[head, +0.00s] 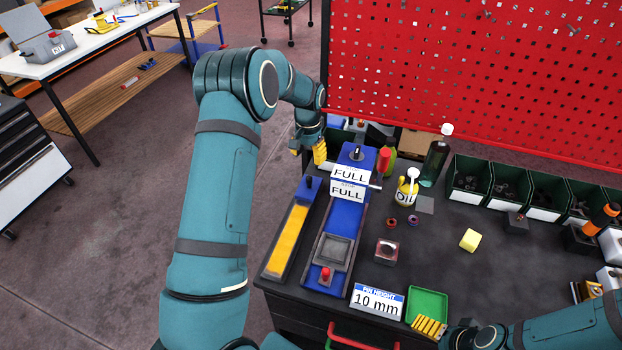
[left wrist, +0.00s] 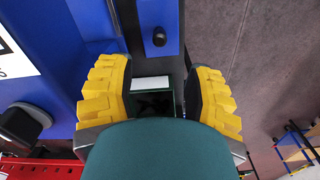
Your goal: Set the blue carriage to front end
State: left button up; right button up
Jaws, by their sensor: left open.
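The blue carriage (head: 309,191) with a dark knob sits at the far end of a narrow slide with a yellow strip (head: 287,241). The carriage also shows at the top of the left wrist view (left wrist: 147,22), knob included. My left gripper (head: 308,152) is open and empty, just beyond the carriage's far end and apart from it. In the left wrist view its yellow fingers (left wrist: 160,98) stand wide apart, with the knob ahead of the gap between them. My right gripper (head: 430,326) is partly seen at the lower right; its opening is unclear.
A larger blue fixture (head: 346,215) with FULL signs (head: 349,175) stands right beside the slide. A red-topped post (head: 384,160), an oil pot (head: 405,192) and a bottle (head: 436,155) stand to its right. Dark bins (head: 540,190) line the back under a red pegboard.

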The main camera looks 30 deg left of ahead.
aim_at(309, 177)
pick_arm(q)
notch_tip(309, 177, down, 4)
jog(key=shift+r, duration=0.1)
notch_tip(309, 177, down, 8)
jog(key=b, duration=0.3)
jog(key=shift+w+r+b, duration=0.1)
jog(key=shift+b, duration=0.25)
grip_shut()
